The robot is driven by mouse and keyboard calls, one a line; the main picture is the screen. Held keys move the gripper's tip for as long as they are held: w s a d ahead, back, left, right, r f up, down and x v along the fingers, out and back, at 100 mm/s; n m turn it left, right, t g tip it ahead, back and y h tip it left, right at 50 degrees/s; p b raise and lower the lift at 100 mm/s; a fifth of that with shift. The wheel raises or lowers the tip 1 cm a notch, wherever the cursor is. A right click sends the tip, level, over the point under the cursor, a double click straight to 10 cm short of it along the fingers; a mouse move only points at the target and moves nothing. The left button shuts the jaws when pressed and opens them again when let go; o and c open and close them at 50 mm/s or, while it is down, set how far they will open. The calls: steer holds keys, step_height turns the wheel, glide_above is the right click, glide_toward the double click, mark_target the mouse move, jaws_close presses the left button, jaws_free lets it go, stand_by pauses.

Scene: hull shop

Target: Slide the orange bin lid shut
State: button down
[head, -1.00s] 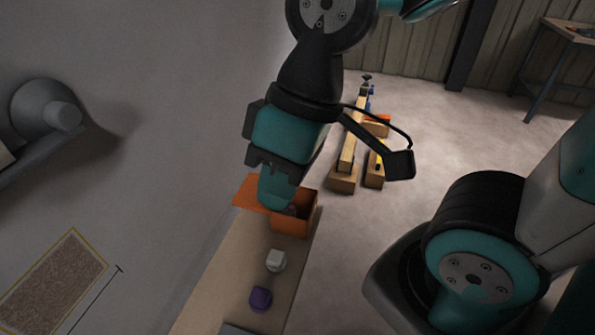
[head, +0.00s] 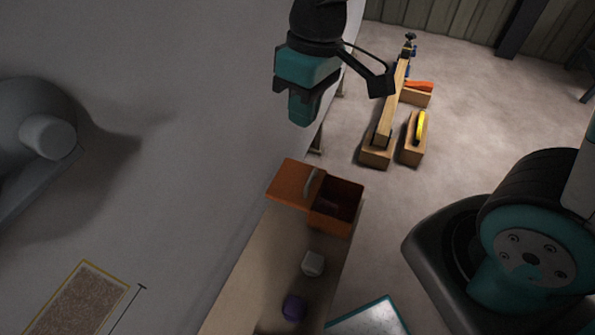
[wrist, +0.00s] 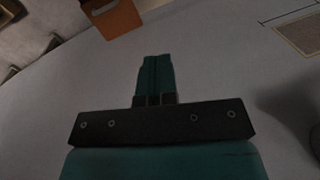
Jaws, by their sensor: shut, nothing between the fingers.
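The orange bin (head: 330,222) stands at the far end of a narrow bench. Its opening shows dark and largely uncovered. The orange lid (head: 288,180) sits off to the left of the opening, with a pale handle (head: 312,183) near its right edge. My gripper (head: 302,122) is shut and empty, and appears above the lid in the head view, apart from it.
A teal-edged panel (head: 368,318) is at the bottom. Wooden blocks with a long beam (head: 392,105) stand on the floor beyond.

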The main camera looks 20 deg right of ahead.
steer(key=w+f+g+h, duration=0.1)
steer(key=w+f+h, duration=0.1)
steer(key=w+f, duration=0.65)
steer(key=n+h+p, duration=0.1)
steer(key=h, duration=0.1)
glide_above(299, 191)
steer(key=w+a+x, duration=0.1)
steer(key=x, duration=0.5)
steer(key=w+a+x, duration=0.1)
steer(key=x, duration=0.5)
steer(key=w+a+f+x, duration=0.1)
steer(key=x, duration=0.5)
steer(key=shift+a, duration=0.1)
